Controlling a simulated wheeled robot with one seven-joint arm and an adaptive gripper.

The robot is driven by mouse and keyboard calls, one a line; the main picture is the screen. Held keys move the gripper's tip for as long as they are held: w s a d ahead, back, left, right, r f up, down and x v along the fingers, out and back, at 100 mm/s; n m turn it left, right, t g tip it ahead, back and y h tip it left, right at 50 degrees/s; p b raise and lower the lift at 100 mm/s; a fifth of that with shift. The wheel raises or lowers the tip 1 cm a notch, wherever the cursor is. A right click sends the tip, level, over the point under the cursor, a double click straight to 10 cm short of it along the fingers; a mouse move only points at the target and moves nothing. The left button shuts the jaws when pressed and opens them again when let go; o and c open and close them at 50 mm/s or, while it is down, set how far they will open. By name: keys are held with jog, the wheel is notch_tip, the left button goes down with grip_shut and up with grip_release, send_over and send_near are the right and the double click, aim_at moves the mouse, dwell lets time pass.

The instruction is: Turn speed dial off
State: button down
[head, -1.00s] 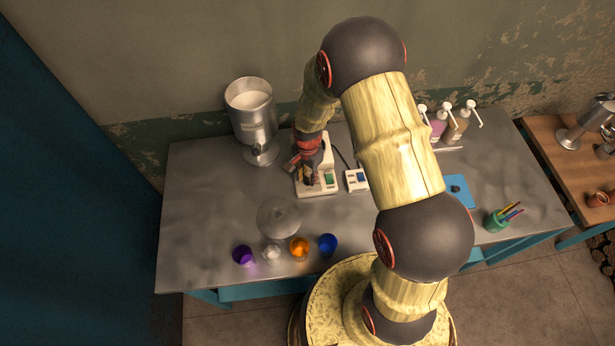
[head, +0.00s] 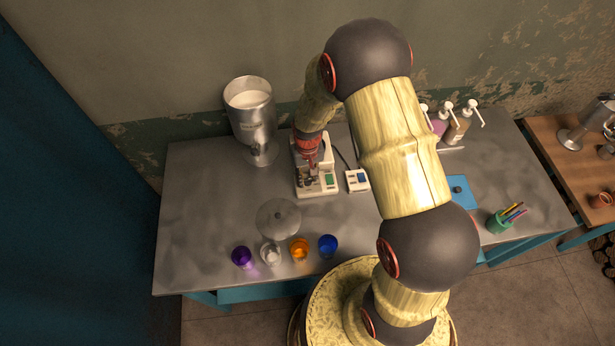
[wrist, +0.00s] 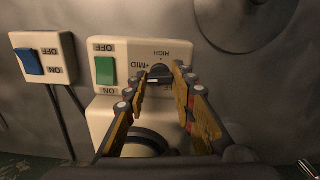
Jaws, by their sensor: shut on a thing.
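The speed dial (wrist: 159,73) is a small dark knob on the cream machine's front panel, with HIGH and MID printed beside it, upside down in the wrist view. My gripper (wrist: 160,80) has its two fingers closed on the dial's sides. The dial's pointer shows as a pale bar on its near edge; the label beneath is partly covered by the fingers. The cream machine (head: 325,187) stands on the metal table, and my gripper (head: 310,180) reaches down over it in the head view, where the dial is hidden.
A green ON/OFF switch (wrist: 105,70) sits beside the dial. A white box with a blue switch (wrist: 31,62) is next to the machine. A metal milk container (head: 252,125) stands at the back left.

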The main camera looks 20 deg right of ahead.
aim_at(307, 179)
jog(key=n, duration=0.4)
jog(key=shift+w+n, duration=0.1)
jog(key=shift+n, duration=0.2)
jog(key=n, duration=0.3)
jog(key=shift+n+b, duration=0.35)
jog(key=shift+n, duration=0.05)
jog(key=n, duration=0.4)
jog(key=shift+r+n, duration=0.1)
jog(key=shift+n, duration=2)
jog(key=c, duration=1.8)
grip_release()
jog(key=shift+o, duration=0.2)
notch_tip(307, 179, up, 12)
